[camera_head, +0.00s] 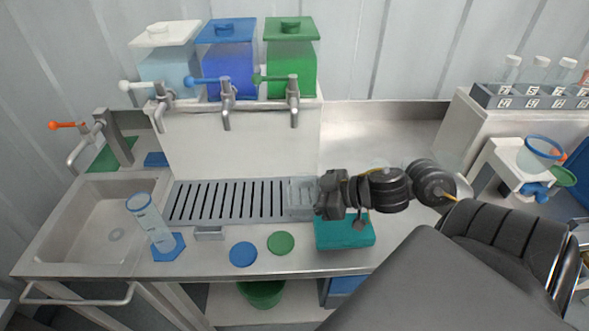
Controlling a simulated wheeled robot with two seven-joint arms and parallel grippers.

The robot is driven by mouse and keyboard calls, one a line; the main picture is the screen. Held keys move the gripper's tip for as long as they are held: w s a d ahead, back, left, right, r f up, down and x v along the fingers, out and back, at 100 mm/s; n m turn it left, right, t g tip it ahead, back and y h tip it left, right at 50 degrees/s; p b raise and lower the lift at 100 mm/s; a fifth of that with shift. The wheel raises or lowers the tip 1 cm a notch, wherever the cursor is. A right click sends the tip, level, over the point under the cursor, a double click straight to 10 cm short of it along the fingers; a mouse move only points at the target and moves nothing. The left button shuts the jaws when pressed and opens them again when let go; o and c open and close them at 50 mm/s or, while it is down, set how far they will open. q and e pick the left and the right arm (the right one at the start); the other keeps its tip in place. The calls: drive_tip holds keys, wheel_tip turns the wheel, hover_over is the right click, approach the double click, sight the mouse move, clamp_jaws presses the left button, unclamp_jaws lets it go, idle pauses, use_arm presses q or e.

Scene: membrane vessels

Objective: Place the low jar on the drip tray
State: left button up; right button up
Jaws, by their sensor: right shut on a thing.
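The drip tray (225,213) is a grey slatted tray on the counter below the taps. A clear, squat vessel that looks like the low jar (302,190) is at the tray's right end. My right gripper (318,199) comes in from the right and is shut on the jar's right side. The jar overlaps the tray's right end in the picture; I cannot tell whether it touches the tray or is held just above it. The gripper hides part of the jar. My left gripper is out of view.
A teal block (343,236) lies under my right wrist. Blue (243,254) and green (281,243) discs lie in front of the tray. A measuring cylinder (150,222) stands left, beside the sink (92,228). Three taps hang behind the tray.

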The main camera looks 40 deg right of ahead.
drive_tip(key=w+d+f+b, duration=0.1)
drive_tip(key=w+f+b, duration=0.1)
drive_tip(key=b, duration=0.4)
drive_tip(key=shift+w+d+f+b, duration=0.1)
drive_tip(key=shift+w+d+b, duration=0.1)
drive_tip(key=shift+b, duration=0.15)
drive_tip(key=w+d+f, duration=0.2)
drive_tip(key=w, duration=0.1)
drive_tip(key=w+d+f, duration=0.1)
drive_tip(key=w+f, duration=0.1)
drive_tip(key=w, duration=0.1)
drive_tip(key=w+d+f+b, duration=0.1)
drive_tip(key=w+d+f, duration=0.1)
drive_tip(key=w, duration=0.1)
drive_tip(key=shift+d+f, duration=0.35)
drive_tip(key=shift+w+d+f, duration=0.15)
drive_tip(key=shift+f, duration=0.2)
drive_tip(key=shift+w+f, duration=0.1)
drive_tip(key=shift+f, duration=1.6)
